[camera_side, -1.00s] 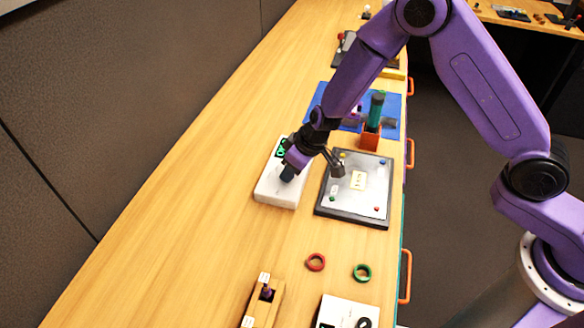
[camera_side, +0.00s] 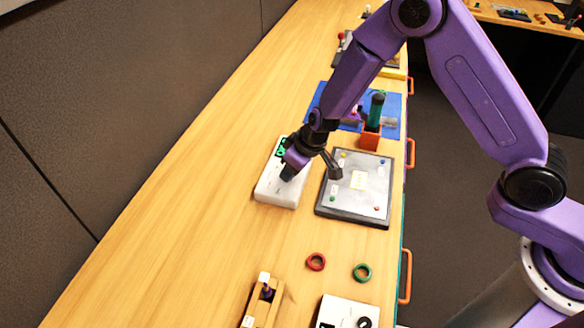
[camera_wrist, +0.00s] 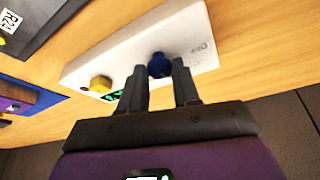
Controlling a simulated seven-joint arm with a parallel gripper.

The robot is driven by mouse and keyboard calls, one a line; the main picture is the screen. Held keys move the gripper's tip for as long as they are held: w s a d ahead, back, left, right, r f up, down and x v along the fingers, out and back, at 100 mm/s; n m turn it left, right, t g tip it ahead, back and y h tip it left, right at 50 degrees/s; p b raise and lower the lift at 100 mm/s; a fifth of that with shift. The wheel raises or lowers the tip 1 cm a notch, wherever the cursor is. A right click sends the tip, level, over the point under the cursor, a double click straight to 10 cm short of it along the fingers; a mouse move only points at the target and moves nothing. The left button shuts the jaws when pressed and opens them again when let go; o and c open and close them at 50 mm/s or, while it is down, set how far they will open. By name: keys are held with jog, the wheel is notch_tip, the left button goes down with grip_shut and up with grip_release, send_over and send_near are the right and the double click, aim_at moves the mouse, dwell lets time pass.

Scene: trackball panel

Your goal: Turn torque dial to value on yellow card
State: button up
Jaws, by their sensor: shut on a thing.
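A white panel (camera_side: 277,193) lies on the bench, and it also shows in the wrist view (camera_wrist: 112,62).
The dark-edged board (camera_side: 337,211) is just right of the panel. An orange holder with a green-topped cylinder (camera_side: 376,107) stands behind. The bench left of the panel is clear.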

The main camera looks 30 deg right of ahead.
jog(key=o, duration=1.1)
jog(key=shift+c, duration=0.2)
jog(key=shift+r, duration=0.1)
jog(key=v, duration=1.7)
jog(key=shift+r, duration=0.1)
jog(key=shift+c, duration=0.3)
